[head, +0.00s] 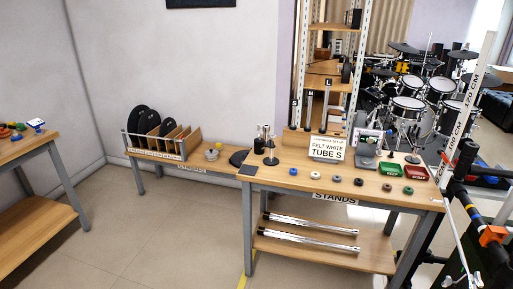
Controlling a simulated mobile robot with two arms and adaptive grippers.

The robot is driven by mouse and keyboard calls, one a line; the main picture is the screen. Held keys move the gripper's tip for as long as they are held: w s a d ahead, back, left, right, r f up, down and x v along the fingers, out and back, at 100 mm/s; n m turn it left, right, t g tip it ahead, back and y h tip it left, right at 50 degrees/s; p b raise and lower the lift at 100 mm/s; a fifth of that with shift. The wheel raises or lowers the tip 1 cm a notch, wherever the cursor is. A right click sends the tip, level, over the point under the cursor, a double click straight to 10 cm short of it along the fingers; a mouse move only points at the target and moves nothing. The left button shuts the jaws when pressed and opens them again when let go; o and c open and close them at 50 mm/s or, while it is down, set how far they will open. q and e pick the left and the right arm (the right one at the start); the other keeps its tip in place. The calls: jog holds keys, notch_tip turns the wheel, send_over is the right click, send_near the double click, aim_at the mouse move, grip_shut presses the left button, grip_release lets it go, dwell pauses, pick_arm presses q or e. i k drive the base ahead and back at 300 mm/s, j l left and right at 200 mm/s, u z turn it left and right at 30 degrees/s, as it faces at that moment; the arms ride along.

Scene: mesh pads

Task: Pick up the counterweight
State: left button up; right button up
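I cannot say for sure which item is the counterweight. A dark rounded object (347,72) sits on the tall rack behind the table, partly hidden by an upright. A small stand with a dark base and metallic top (270,150) is at the left end of the right table. A row of small round pieces, including a blue one (293,171) and grey and dark ones, lies along that table's front. Neither of my grippers shows in the head view.
The wooden table (320,186) also holds a sign (327,148), a green tray (390,170) and a red tray (415,173). Chrome tubes (310,223) lie on its lower shelf. A rack of black discs (160,135) stands left. Floor (150,235) in front is clear.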

aim_at(259, 142)
jog(key=i+l+u, duration=0.15)
jog(key=i+u, duration=0.3)
jog(key=i+l+u, duration=0.2)
jog(key=u, duration=0.3)
